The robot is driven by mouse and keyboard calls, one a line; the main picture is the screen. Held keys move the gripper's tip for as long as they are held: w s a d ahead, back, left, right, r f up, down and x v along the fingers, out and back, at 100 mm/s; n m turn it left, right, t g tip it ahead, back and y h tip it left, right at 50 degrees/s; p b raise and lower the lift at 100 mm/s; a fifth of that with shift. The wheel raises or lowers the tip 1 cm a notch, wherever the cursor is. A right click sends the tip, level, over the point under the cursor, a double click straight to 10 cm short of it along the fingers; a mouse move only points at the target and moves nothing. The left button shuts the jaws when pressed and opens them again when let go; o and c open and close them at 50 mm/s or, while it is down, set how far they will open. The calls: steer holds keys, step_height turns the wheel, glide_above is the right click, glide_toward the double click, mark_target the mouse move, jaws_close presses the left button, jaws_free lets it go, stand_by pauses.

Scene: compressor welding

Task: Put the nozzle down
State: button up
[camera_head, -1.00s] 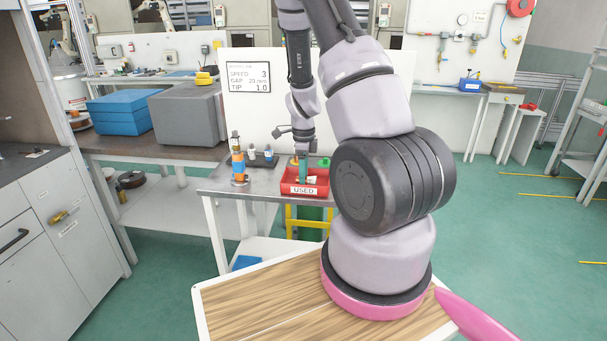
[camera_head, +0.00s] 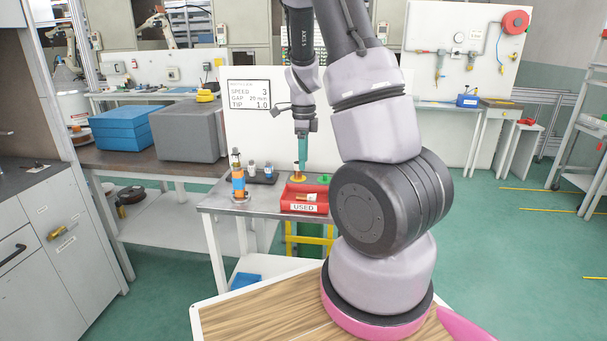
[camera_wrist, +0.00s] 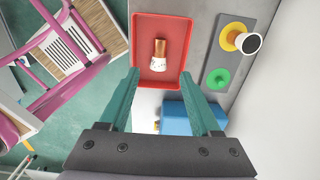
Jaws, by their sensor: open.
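The nozzle (camera_wrist: 159,56), a copper-coloured piece with a white speckled end, lies in the red bin (camera_wrist: 188,54) in the wrist view. The bin is labelled USED and stands on the small metal table in the head view (camera_head: 304,208). My gripper (camera_wrist: 166,80) is open, its teal fingers spread wide apart with nothing between them. In the head view my gripper (camera_head: 303,165) points down above the back of the bin. The nozzle is small and hard to make out in the head view.
An orange and blue stand (camera_head: 238,182) is left of the bin, with small bottles behind. A white panel rises behind the table.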

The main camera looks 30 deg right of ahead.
steer(key=s+a+r+n+t+y, duration=0.1)
steer(key=s+a+r+n, duration=0.15)
steer(key=r, duration=0.35)
steer(key=s+a+r+n+t, duration=0.1)
steer(key=s+a+r+n, duration=0.1)
steer(key=r+n, duration=0.3)
steer(key=s+a+r+n+t+y, duration=0.1)
steer(key=s+a+r+n, duration=0.15)
steer(key=r, duration=0.45)
steer(key=s+a+r+n+t, duration=0.2)
steer(key=s+r+n, duration=0.2)
steer(key=s+n, duration=0.1)
steer(key=s+a+r+n+t, duration=0.2)
steer(key=s+a+r+n, duration=0.1)
steer(key=s, duration=0.5)
steer(key=r+n, duration=0.1)
steer(key=n, duration=0.1)
steer(key=shift+a+r+n, duration=0.15)
steer(key=shift+a+n, duration=0.1)
steer(key=shift+n, duration=0.15)
